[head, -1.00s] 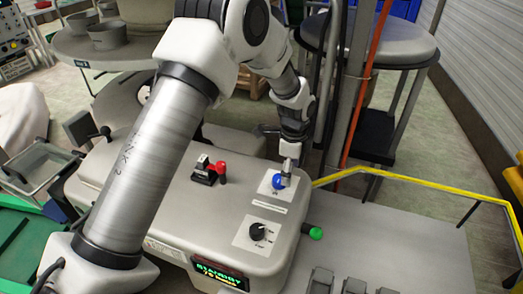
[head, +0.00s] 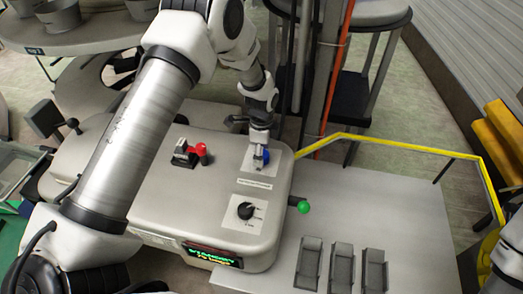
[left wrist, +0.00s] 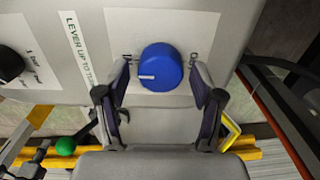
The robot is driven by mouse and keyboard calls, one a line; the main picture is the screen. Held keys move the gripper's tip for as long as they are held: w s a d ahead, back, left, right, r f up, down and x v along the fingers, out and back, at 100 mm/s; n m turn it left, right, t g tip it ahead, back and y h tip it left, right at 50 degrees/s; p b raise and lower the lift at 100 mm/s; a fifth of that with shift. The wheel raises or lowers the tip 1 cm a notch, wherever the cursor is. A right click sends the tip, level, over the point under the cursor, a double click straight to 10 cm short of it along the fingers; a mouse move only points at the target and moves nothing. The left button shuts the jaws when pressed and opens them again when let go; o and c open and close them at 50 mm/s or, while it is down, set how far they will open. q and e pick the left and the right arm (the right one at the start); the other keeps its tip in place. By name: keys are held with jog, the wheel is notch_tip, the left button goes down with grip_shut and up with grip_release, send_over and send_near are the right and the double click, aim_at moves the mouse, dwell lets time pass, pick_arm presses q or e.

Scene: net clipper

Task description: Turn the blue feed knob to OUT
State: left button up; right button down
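The blue feed knob (head: 264,157) sits on a white label plate on top of the grey machine, partly hidden by my left gripper (head: 260,146). In the left wrist view the blue knob (left wrist: 161,68) shows whole, with a short white mark pointing left. Lettering on both sides of it is partly covered by the fingers. My left gripper (left wrist: 162,88) is open, one finger on each side of the knob. A small gap shows at each side, so it does not grip the knob. My right gripper is not in view.
A black knob (head: 246,211) and a red-knobbed lever (head: 200,150) are on the machine top. A green-tipped lever (head: 303,206) sticks out at its side. A lit display (head: 213,256) is on the front. Metal trays (head: 341,267) stand on the table right of the machine.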

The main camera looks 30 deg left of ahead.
pick_arm(q)
jog(key=shift+d, duration=0.15)
jog(key=c, duration=0.7)
jog(key=shift+c, duration=0.2)
